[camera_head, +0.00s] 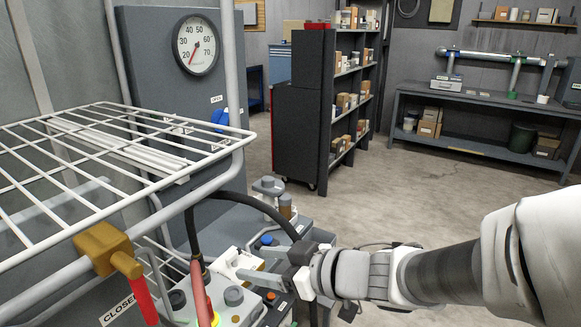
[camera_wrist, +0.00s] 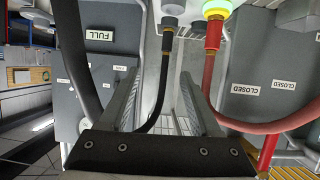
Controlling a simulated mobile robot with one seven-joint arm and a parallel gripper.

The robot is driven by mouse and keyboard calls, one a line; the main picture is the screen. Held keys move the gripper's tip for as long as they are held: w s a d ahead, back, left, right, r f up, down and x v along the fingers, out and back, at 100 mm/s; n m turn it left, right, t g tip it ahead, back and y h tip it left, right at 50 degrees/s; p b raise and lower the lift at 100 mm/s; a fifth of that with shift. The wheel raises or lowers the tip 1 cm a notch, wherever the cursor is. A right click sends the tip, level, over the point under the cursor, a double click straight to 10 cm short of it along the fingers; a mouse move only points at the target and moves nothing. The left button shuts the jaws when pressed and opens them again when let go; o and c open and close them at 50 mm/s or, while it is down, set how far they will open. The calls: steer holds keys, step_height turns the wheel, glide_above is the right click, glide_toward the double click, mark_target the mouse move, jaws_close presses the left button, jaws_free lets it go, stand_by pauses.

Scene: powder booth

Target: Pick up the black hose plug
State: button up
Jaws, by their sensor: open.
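The black hose plug (camera_wrist: 166,42) shows in the wrist view as a slim dark end with yellowish bands, at a pale round fitting (camera_wrist: 172,7) at the top edge. Its black hose (camera_wrist: 154,112) curves down between my gripper's fingers. My gripper (camera_wrist: 160,75) is open, its fingers on either side of the hose line, with the plug beyond the fingertips. In the head view my gripper (camera_head: 238,268) is low in the middle over the grey equipment. I cannot make out the black plug there.
A red hose plug (camera_wrist: 213,35) stands close to the right of the black one; it also shows in the head view (camera_head: 200,295). A thick black hose (camera_head: 245,199) arcs behind my gripper. A white wire rack (camera_head: 110,150) and a grey gauge panel (camera_head: 165,90) stand left.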

mark_target(201, 262)
steer(key=shift+g, duration=0.4)
steer(key=p+x, duration=0.1)
steer(key=x, duration=0.5)
steer(key=p+x, duration=0.1)
steer(key=x, duration=0.5)
steer(key=p+x, duration=0.1)
steer(key=x, duration=0.4)
steer(key=shift+s+a+f, duration=0.2)
steer(key=shift+a, duration=0.3)
jaws_close()
steer(key=shift+y, duration=0.3)
